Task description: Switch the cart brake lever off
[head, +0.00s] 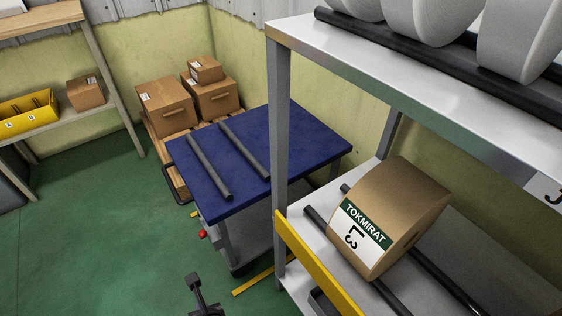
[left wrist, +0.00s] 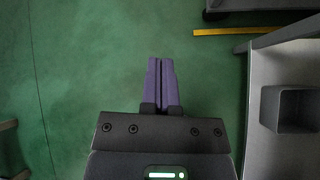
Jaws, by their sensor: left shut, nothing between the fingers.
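The cart (head: 310,150) has a blue top with two dark bars lying across it, and a grey lower deck on dark casters. A small red part (head: 202,234), which looks like the brake lever's knob, sticks out at its near left side, low down. Its on or off position is too small to tell. My left gripper (head: 194,279) is at the bottom of the head view, nearer to me than the red part and apart from it. In the left wrist view its purple fingers (left wrist: 161,82) are shut and empty above the floor. My right gripper is not in view.
A grey rack (head: 279,160) with a brown roll (head: 390,215) and a yellow front edge (head: 312,262) stands close on the right. A yellow floor line (left wrist: 225,31) runs near the cart. Cartons (head: 165,105) stand on a pallet behind. The green floor (head: 100,220) is clear on the left.

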